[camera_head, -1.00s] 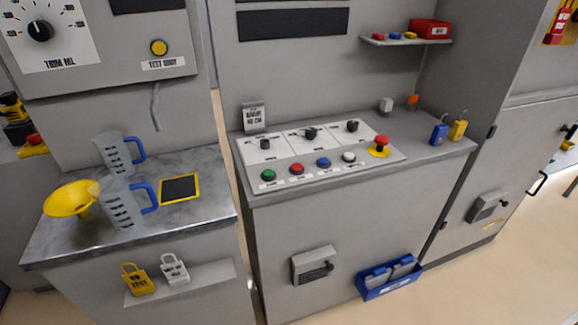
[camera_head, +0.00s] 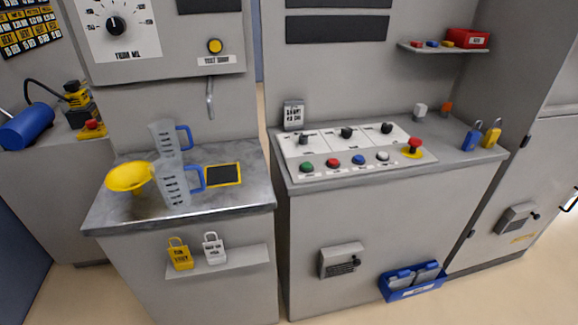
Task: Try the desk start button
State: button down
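The control desk (camera_head: 400,185) stands right of centre with a white sloped panel on top. A green button (camera_head: 306,167) sits at the left of the panel's front row. A red button (camera_head: 333,163), a blue button (camera_head: 358,160) and a white button (camera_head: 383,156) follow to its right. Labels under them are too small to read, so I cannot tell which is start. A red mushroom button (camera_head: 415,145) on a yellow base is at the right end. Three black knobs line the back row. My gripper is not in view.
A metal counter (camera_head: 235,200) at left holds two jugs (camera_head: 172,185), a yellow funnel (camera_head: 130,177) and a yellow-framed black pad (camera_head: 222,174). A blue bin (camera_head: 412,281) is low on the desk front. Floor is clear at bottom right.

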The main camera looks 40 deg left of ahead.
aim_at(305, 165)
jog(key=u, duration=1.2)
jog(key=i, duration=0.9)
jog(key=u, duration=0.1)
jog(key=k, duration=0.55)
jog(key=u, duration=0.05)
